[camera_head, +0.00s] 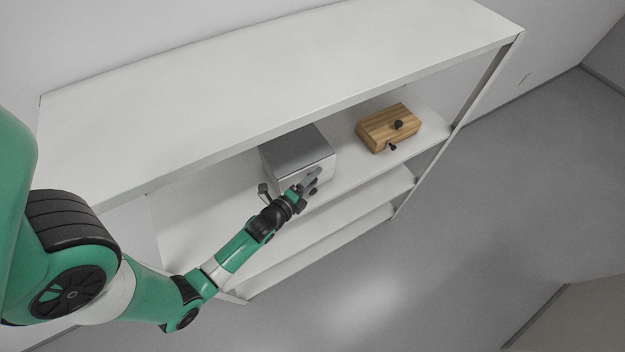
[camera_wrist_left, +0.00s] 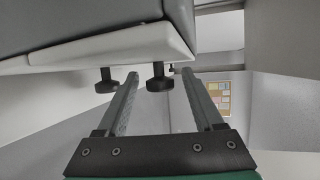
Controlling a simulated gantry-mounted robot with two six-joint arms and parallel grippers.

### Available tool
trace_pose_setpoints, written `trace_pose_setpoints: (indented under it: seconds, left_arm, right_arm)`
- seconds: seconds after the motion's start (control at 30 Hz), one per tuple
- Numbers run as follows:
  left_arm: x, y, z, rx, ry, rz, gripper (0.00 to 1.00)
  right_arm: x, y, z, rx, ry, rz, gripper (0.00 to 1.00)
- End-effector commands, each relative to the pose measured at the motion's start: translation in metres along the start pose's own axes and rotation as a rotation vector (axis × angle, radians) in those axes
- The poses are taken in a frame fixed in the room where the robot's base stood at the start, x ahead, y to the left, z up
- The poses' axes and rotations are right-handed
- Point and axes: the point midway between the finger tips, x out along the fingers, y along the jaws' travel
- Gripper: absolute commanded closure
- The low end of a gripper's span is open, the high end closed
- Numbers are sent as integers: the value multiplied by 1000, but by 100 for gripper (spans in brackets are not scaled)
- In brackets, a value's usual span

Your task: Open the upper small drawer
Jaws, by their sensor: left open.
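A small grey box with a pale front (camera_head: 297,150) stands on the shelf below the top board. In the left wrist view the grey and white box (camera_wrist_left: 110,42) fills the upper left, with one black knob (camera_wrist_left: 105,83) and another black knob (camera_wrist_left: 158,80) on its pale front. My left gripper (camera_head: 311,181) is at the box's front, open and empty. In the wrist view the second knob appears between its fingertips; I cannot tell whether they touch it. No drawer gap shows. The gripper hides part of the front in the head view. My right gripper is not in view.
A wooden box (camera_head: 378,129) with two dark knobs stands right of the grey box on the same shelf. Lower shelves (camera_head: 345,213) lie below, and open grey floor (camera_head: 480,220) is at the right.

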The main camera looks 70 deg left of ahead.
Motion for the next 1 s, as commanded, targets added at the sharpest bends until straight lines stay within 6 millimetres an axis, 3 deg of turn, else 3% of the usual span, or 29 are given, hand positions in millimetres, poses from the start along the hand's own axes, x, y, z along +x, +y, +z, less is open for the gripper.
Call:
trace_pose_setpoints:
  seconds: [0.07, 0.4, 1.0]
  left_arm:
    - [0, 0, 0, 0, 0, 0, 40]
    - [0, 0, 0, 0, 0, 0, 100]
    - [0, 0, 0, -1, 0, 0, 100]
  right_arm:
    - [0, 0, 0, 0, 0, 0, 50]
    - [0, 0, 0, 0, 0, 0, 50]
    - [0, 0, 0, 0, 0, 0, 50]
